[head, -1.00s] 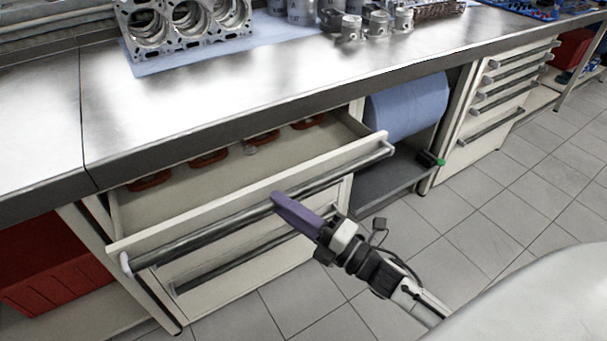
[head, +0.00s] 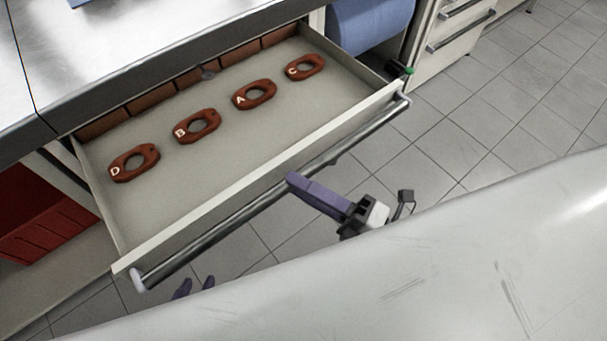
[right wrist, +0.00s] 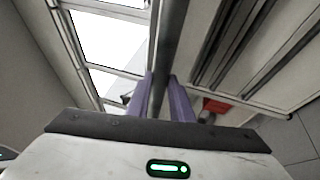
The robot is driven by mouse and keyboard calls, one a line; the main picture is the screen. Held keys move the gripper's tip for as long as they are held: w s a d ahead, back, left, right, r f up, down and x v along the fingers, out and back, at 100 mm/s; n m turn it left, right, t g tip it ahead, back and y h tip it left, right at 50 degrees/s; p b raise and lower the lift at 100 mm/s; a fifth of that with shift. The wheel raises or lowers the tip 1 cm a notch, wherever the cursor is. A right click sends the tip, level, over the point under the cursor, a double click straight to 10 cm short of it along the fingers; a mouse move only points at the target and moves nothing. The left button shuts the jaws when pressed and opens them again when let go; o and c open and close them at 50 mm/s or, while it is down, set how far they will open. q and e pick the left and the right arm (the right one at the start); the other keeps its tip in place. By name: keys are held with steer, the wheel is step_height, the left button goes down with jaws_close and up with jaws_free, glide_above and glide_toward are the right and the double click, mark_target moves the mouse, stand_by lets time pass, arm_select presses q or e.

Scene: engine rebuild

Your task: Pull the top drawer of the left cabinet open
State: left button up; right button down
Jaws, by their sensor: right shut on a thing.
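The top drawer (head: 330,97) of the left cabinet stands pulled far out, its inside open to view. Its long dark bar handle (head: 240,213) runs along the pale front. My right gripper (head: 293,181) is at the middle of this handle. In the right wrist view, the purple fingers of my right gripper (right wrist: 160,98) are on both sides of the bar (right wrist: 170,40), shut on it. My left gripper (head: 195,286) shows only two purple fingertips, apart and empty, below the handle's left end; the rest is hidden behind my body.
Brown-red oval parts marked D (head: 134,162), B (head: 197,126), A (head: 254,94) and C (head: 305,67) lie in the drawer. The steel worktop (head: 120,60) overhangs its back. A blue roll (head: 370,22) is at the upper right. Bare tiled floor (head: 480,130) lies to the right.

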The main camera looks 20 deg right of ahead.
steer(key=shift+d, duration=0.1)
steer(key=c, duration=1.8)
jaws_free()
steer(key=shift+c, duration=0.2)
steer(key=b+v, duration=0.1)
steer(key=v, duration=0.9)
steer(key=shift+d+f, duration=0.1)
steer(key=w+d+f+m+h+p, duration=0.15)
steer(key=w+f+m+h, duration=0.6)
steer(key=m, duration=0.85)
steer(key=s+a+f+m+g+h, duration=0.3)
steer(key=s+f+m+g, duration=0.3)
steer(key=m, duration=0.3)
steer(key=shift+s+a+f, duration=0.25)
steer(key=shift+s+f, duration=0.05)
steer(key=shift+f, duration=0.5)
